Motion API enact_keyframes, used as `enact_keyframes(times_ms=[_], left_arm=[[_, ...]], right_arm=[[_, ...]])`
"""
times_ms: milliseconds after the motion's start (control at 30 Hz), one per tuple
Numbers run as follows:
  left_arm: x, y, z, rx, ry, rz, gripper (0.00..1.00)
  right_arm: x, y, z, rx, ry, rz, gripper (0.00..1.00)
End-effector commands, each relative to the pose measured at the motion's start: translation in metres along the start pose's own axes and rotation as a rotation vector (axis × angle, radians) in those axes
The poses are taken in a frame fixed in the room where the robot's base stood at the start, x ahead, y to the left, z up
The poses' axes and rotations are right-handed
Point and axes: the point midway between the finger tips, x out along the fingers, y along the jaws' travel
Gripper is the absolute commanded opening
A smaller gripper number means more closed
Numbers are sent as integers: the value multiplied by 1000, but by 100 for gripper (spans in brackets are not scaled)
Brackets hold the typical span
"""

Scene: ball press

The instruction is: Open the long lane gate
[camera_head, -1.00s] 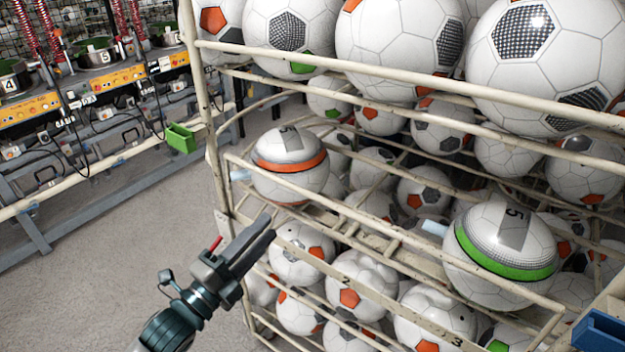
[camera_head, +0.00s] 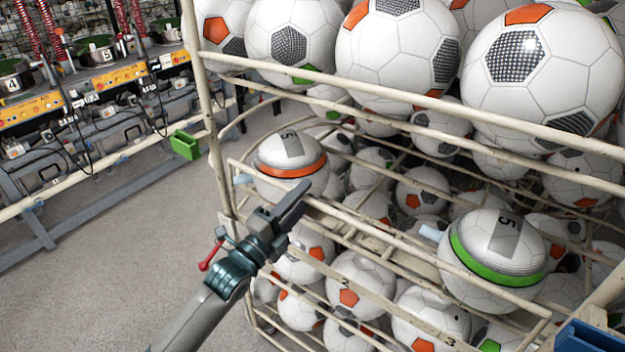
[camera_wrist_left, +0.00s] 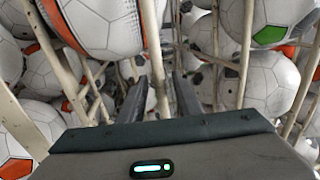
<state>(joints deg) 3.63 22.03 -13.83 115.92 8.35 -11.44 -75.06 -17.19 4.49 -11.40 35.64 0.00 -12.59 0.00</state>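A cream tubular rack holds the balls. Its middle-level front rail (camera_head: 385,234) runs from left to lower right; I cannot tell which bar is the long lane gate. My left gripper (camera_head: 296,205) is at the left part of this rail, just below the orange-banded ball (camera_head: 290,170). In the left wrist view, its two dark fingers (camera_wrist_left: 158,98) stand apart, with a cream bar (camera_wrist_left: 156,60) between them. Whether they touch it is unclear. A green-banded ball (camera_head: 490,262) sits farther right on the same level. My right gripper is not in view.
Large balls (camera_head: 540,75) fill the top level, and several more lie in the lower rows. A blue bin (camera_head: 592,338) is at the lower right. A green box (camera_head: 185,145) hangs at a bench rail on the left. The grey floor (camera_head: 110,270) is clear.

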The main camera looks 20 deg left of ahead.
Motion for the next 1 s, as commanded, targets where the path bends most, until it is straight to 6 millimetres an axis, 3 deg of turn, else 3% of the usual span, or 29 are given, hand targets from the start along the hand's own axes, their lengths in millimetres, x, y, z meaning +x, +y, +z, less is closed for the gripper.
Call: enact_keyframes(times_ms=[100, 300, 700, 833, 1000], left_arm=[[20, -3, 0, 1, -1, -1, 31], [37, -1, 0, 1, 0, 0, 31], [42, 0, 0, 1, 0, 0, 31], [42, 0, 0, 1, 0, 0, 0], [41, 0, 0, 1, 0, 0, 0]], right_arm=[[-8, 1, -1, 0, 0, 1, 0], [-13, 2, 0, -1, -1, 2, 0], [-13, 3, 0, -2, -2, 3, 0], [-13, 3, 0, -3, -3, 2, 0], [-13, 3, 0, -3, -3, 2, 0]])
